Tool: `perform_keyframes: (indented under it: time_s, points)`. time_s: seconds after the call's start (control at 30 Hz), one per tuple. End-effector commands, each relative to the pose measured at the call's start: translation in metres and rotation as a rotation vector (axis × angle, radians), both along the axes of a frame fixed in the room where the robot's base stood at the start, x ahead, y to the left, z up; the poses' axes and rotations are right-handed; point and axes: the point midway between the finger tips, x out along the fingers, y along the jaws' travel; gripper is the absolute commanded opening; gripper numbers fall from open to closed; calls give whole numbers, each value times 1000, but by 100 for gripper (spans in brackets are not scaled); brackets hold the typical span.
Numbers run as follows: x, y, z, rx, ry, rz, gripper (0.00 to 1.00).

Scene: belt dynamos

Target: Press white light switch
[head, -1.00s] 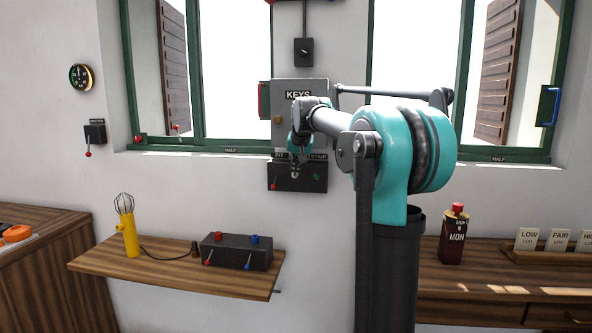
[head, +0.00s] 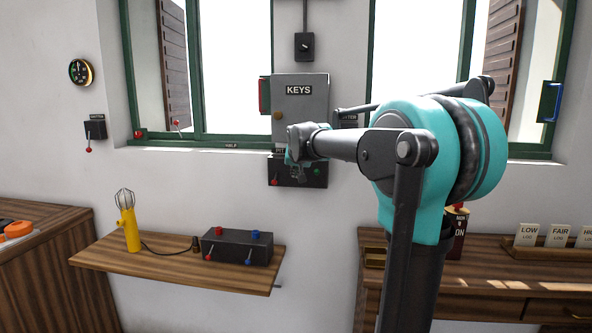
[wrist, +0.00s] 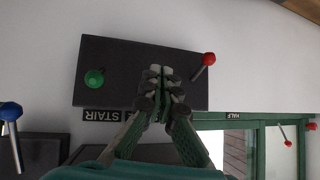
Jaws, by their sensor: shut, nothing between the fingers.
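A dark switch box (head: 311,183) is on the wall below the grey KEYS cabinet; it also shows in the wrist view (wrist: 115,62). No white switch shows clearly; the fingers cover the middle of the box. I cannot tell whether the tips touch it. In the head view my gripper (head: 297,172) partly hides the box.
The KEYS cabinet (head: 313,112) is right above the box, between two green-framed windows. A small shelf (head: 150,268) below holds a yellow caged lamp (head: 131,230) and a black lever box (head: 237,248).

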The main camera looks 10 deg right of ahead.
Motion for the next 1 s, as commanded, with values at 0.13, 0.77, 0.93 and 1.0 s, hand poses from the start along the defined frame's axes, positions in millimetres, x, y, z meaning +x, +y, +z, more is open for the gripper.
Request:
perform_keyframes:
  time_s: [0.13,0.77,0.93,1.0]
  points:
    - [-5,2,-14,-42,-125,3,0]
    - [-4,1,-40,-51,-158,0,0]
    - [-4,1,-36,-51,-157,0,0]
    - [-4,1,-33,-51,-157,0,0]
